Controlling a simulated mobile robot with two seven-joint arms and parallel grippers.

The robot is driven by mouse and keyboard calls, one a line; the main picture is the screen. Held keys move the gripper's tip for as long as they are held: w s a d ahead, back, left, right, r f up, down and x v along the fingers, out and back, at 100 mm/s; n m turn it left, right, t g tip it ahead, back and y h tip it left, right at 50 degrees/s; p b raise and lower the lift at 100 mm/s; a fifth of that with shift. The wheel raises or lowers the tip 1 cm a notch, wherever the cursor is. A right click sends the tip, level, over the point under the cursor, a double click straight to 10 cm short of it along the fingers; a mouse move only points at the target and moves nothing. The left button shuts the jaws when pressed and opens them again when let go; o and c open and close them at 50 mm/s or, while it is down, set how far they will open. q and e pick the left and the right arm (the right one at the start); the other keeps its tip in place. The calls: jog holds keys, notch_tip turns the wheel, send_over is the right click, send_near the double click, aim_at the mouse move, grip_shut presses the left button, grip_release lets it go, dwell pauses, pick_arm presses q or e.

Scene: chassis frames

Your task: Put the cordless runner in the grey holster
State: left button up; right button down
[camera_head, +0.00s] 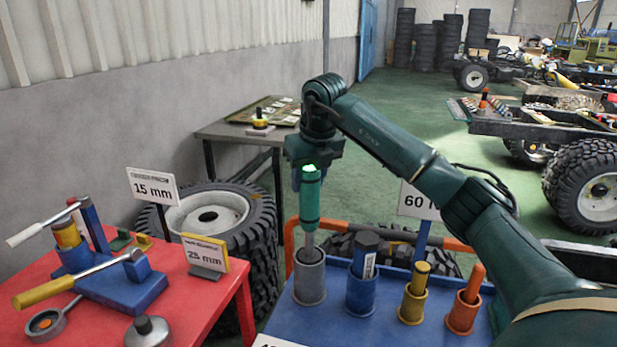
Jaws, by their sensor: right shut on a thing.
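The cordless runner (310,203) is a green cylinder with a glowing light at its top and a narrower grey lower end. My right gripper (313,163) is shut on its top and holds it upright. The grey holster (309,283) is a round cup at the left of the blue cart top. The runner is over it, and its grey lower end meets the holster's mouth. I cannot tell how far inside the tip is. My left gripper is not in view.
To the right stand a blue holster (361,296), a yellow holster (411,307) and an orange holster (463,316), each with a tool in it. An orange rail (345,228) runs behind. A red table (185,310) with tools and signs is at left.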

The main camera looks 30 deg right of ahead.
jog(key=c, duration=1.3)
grip_release()
jog(key=shift+f, duration=0.2)
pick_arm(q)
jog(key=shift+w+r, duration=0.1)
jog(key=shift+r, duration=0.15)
pick_arm(e)
jog(key=o, duration=0.5)
jog(key=shift+r, duration=0.1)
jog(key=shift+c, duration=0.2)
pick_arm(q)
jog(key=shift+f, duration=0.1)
pick_arm(e)
jog(key=v, duration=1.2)
jog(key=shift+s, duration=0.1)
